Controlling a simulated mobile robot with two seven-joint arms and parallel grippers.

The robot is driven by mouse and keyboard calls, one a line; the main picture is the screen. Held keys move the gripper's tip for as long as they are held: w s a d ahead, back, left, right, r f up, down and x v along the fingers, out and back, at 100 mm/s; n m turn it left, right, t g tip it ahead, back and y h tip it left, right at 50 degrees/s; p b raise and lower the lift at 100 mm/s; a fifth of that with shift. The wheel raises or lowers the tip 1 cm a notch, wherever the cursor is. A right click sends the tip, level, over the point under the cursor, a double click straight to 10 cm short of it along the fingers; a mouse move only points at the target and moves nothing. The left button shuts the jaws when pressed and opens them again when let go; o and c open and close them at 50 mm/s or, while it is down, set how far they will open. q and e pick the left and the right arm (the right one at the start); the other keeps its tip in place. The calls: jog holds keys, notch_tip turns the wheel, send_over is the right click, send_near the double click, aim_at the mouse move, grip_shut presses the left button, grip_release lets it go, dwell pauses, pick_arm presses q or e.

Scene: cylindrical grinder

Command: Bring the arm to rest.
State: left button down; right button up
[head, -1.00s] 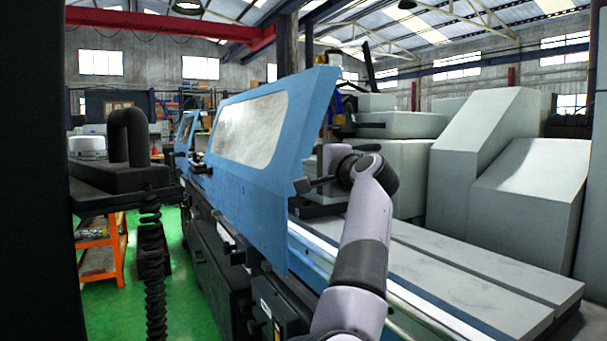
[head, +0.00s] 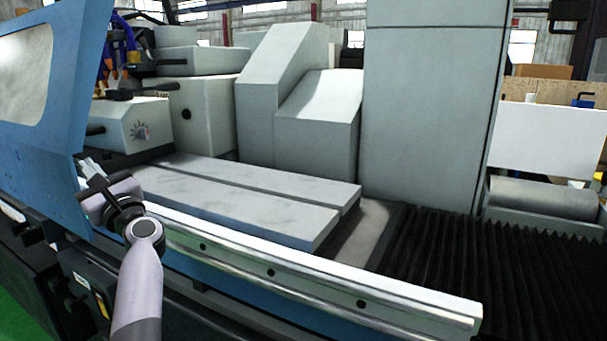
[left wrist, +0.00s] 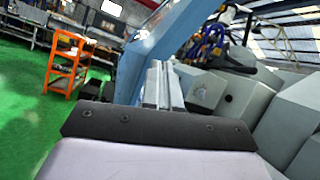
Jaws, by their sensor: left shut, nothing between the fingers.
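My left arm comes in from the lower left of the head view, bent at a wrist joint. My left gripper (head: 88,168) is shut and empty, close to the edge of the blue door panel (head: 62,120) with its window. I cannot tell whether it touches the panel. In the left wrist view the gripper (left wrist: 158,84) shows beyond my dark wrist plate, with the blue panel (left wrist: 170,45) beside it. My right gripper is not in view.
The grey machine table (head: 250,205) and its front rail (head: 320,280) lie right of my arm. Black bellows (head: 440,265) and grey housings (head: 285,95) stand beyond. An orange shelf (left wrist: 66,65) stands on open green floor (left wrist: 25,110).

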pick_arm(q)
jog(key=s+d+f+m+t+h+p, duration=0.1)
jog(key=s+d+f+m+t+h, duration=0.2)
jog(key=f+m+h, duration=0.65)
jog(key=s+d+f+m+t+h+p, duration=0.25)
jog(key=d+f+m, duration=0.2)
jog(key=m, duration=0.95)
jog(key=s+d+f+m+t+h+p, duration=0.1)
jog(key=s+d+f+m+h, duration=0.3)
jog(key=f+m, duration=0.55)
jog(key=s+d+f+m+g+h+p, duration=0.1)
jog(key=s+d+f+m+g, duration=0.1)
jog(key=s+f+m, duration=0.3)
jog(key=s+d+f+m+g+h+p, duration=0.1)
jog(key=s+d+f+m+g+h, duration=0.1)
jog(key=s+m, duration=0.6)
jog(key=s+d+f+m+g+h+p, duration=0.1)
jog(key=s+d+f+m+g+h, duration=0.1)
jog(key=s+f+m+g, duration=0.3)
jog(key=s+d+f+m, duration=0.1)
jog(key=s+f, duration=0.2)
jog(key=s, duration=0.3)
jog(key=shift+s+d, duration=0.15)
jog(key=shift+d, duration=0.25)
jog(key=shift+f, duration=0.1)
